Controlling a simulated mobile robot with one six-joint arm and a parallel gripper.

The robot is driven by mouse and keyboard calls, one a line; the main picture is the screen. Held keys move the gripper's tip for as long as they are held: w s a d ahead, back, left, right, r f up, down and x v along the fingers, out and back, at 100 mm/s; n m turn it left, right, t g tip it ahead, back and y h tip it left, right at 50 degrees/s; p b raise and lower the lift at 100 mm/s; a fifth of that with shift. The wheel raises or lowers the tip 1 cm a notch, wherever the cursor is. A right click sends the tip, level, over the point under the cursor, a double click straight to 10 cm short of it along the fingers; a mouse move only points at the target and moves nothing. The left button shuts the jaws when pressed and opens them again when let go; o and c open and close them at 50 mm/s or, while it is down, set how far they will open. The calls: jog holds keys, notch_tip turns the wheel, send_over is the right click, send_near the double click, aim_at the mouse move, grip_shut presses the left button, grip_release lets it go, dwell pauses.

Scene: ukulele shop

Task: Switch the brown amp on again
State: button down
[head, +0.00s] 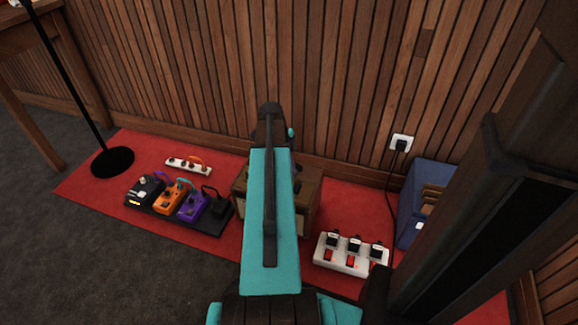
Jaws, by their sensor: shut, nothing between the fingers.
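The brown amp (308,197) stands on the red mat against the slatted wood wall. My teal arm link crosses in front and hides its middle. Its switch and any lamp on it cannot be made out. A white power strip (342,261) lies on the mat to the right of the amp. Several black plugs sit in it, with red switches in front of them. Whether these switches are on or off is too small to tell. My gripper cannot be seen; my own arm fills the middle of the view.
A pedalboard (217,228) with colored pedals lies left of the amp, a small white strip (188,163) behind it. A black stand base (113,161) is farther left. A wall socket (402,141) holds a black plug with a hanging cord. A blue crate (411,207) stands right.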

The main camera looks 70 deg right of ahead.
aim_at(295, 189)
jog(key=shift+w+b+x, duration=0.2)
jog(key=shift+b+x, duration=0.25)
jog(key=shift+x, duration=0.6)
jog(key=shift+w+b+x, duration=0.15)
jog(key=shift+b+x, duration=0.35)
jog(key=shift+x, duration=0.55)
jog(key=shift+w+b+x, duration=0.2)
jog(key=shift+b+x, duration=0.25)
jog(key=shift+x, duration=0.55)
jog(key=shift+f, duration=0.15)
